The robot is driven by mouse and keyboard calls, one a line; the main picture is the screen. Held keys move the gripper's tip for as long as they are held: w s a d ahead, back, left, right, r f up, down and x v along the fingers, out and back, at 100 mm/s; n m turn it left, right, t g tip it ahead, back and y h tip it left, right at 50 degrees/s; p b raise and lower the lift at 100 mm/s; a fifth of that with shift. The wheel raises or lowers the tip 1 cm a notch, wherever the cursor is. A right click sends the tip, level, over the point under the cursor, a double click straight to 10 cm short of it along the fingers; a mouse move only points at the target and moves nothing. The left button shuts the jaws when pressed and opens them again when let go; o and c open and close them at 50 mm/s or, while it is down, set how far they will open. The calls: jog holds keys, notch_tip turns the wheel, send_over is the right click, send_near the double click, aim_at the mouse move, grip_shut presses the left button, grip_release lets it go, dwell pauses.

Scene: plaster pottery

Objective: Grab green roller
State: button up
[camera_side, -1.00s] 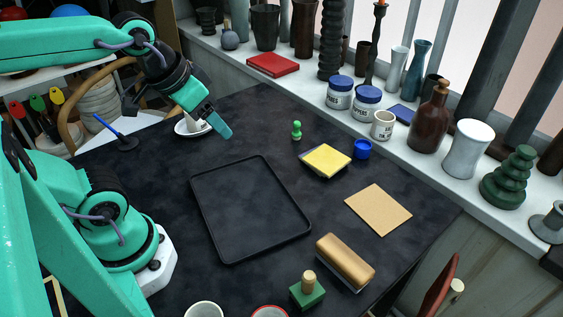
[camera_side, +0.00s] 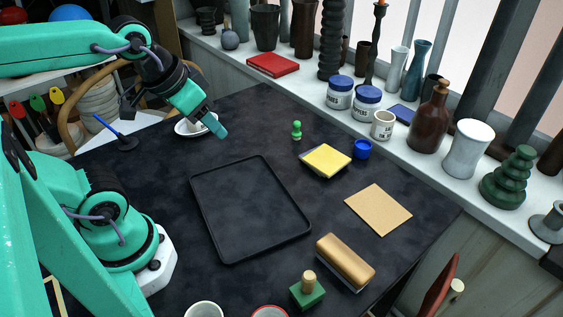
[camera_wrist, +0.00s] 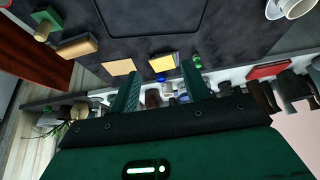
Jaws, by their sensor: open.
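A small upright green piece (camera_side: 296,131) with a rounded top stands on the dark table near its back edge; it looks most like the green roller, though its shape is too small to be sure. In the wrist view the green piece (camera_wrist: 197,62) shows just beyond my right finger. My gripper (camera_side: 219,131) is open and empty, raised above the table and left of the green piece, well apart from it. In the wrist view my gripper (camera_wrist: 162,88) shows two spread fingers with nothing held between them.
A dark tray (camera_side: 197,207) lies mid-table. A yellow pad (camera_side: 326,160), blue pot (camera_side: 362,149), tan sheet (camera_side: 379,209), gold-topped block (camera_side: 345,262) and wooden-handled green block (camera_side: 308,291) lie rightward. A saucer (camera_side: 184,129) sits behind my gripper. Jars line the sill (camera_side: 305,82).

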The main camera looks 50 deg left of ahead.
jog(key=shift+w+d, duration=0.1)
jog(key=n+g, duration=0.4)
jog(key=g, duration=0.2)
send_over(308, 276)
notch_tip(308, 276, down, 13)
jog(key=shift+d+f, duration=0.1)
jog(key=shift+n, duration=0.3)
jog(key=shift+f, duration=1.3)
